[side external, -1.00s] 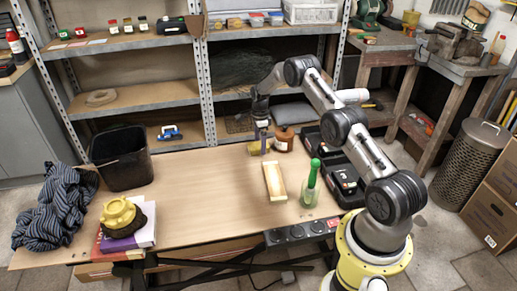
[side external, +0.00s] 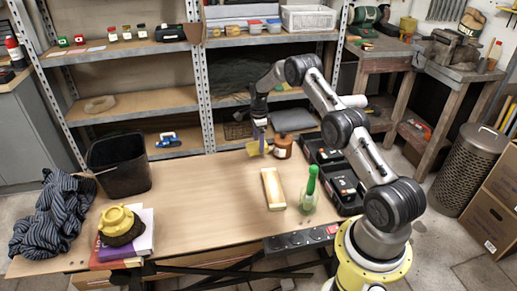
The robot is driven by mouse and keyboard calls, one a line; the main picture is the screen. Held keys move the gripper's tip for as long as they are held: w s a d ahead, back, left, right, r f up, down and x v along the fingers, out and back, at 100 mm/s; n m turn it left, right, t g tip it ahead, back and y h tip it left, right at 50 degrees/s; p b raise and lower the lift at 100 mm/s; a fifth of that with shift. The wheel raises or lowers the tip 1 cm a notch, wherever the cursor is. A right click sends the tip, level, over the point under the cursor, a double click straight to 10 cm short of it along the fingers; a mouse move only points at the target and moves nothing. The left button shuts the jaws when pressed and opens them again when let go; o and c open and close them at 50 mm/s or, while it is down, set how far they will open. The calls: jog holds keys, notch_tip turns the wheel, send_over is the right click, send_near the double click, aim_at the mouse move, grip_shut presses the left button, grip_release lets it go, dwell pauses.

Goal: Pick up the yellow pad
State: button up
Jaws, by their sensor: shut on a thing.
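The yellow pad (side external: 253,149) is at the far edge of the wooden table, right of the middle. My gripper (side external: 262,141) points down from above and is shut on the pad. The pad looks tilted, with part of it showing left of the fingers and the rest partly hidden behind them. I cannot tell for sure how far it is off the table.
A brown bottle (side external: 283,147) stands close right of my gripper. A pale block (side external: 272,188), a green-topped bottle (side external: 310,190) and a black case (side external: 338,180) are nearer. A black bin (side external: 120,165), striped cloth (side external: 52,215) and books (side external: 128,245) are left. The table's middle is clear.

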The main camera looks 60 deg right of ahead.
jog(key=s+a+r, duration=0.7)
jog(key=s+r, duration=0.2)
jog(key=s, duration=0.2)
jog(key=shift+s+a+r, duration=0.15)
jog(key=shift+s+r, duration=0.05)
jog(key=shift+s, duration=0.2)
